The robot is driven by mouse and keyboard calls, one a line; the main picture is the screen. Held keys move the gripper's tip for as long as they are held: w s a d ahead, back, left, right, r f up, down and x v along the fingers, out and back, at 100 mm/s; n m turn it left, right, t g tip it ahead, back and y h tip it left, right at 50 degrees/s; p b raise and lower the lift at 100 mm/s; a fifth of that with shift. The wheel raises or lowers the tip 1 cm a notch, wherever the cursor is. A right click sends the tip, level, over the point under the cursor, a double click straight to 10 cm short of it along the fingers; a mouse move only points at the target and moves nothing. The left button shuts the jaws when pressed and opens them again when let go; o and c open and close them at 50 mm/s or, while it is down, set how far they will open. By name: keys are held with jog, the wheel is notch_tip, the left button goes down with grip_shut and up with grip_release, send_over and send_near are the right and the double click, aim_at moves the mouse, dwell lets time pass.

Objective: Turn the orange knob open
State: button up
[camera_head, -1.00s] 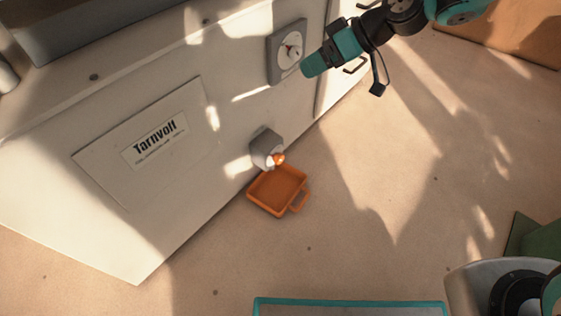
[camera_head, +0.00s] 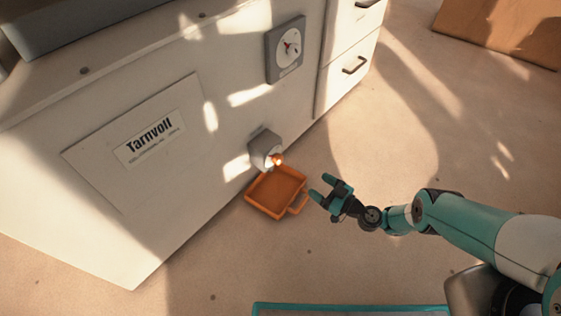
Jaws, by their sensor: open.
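The small orange knob (camera_head: 277,160) sits on a grey housing (camera_head: 264,146) low on the front of the white machine. An orange tray (camera_head: 274,192) with a handle lies on the floor just below it. My gripper (camera_head: 323,190) is open and empty, to the right of the tray's handle and below right of the knob. Its fingers point left toward the tray and are apart from the knob. Whether the gripper touches the handle cannot be told from this view.
The white machine (camera_head: 100,208) with a Tarnvoll label (camera_head: 150,139) fills the left. A dial gauge (camera_head: 286,48) with a red needle is higher on its front. Drawers with dark handles (camera_head: 355,65) stand right of it. A wooden board (camera_head: 505,32) is at top right. The floor at right is mostly clear.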

jog(key=b, duration=1.5)
send_near(280, 161)
jog(key=x, duration=0.9)
jog(key=shift+w+f, duration=0.1)
jog(key=shift+w+a, duration=0.3)
jog(key=shift+a, duration=0.05)
jog(key=c, duration=0.9)
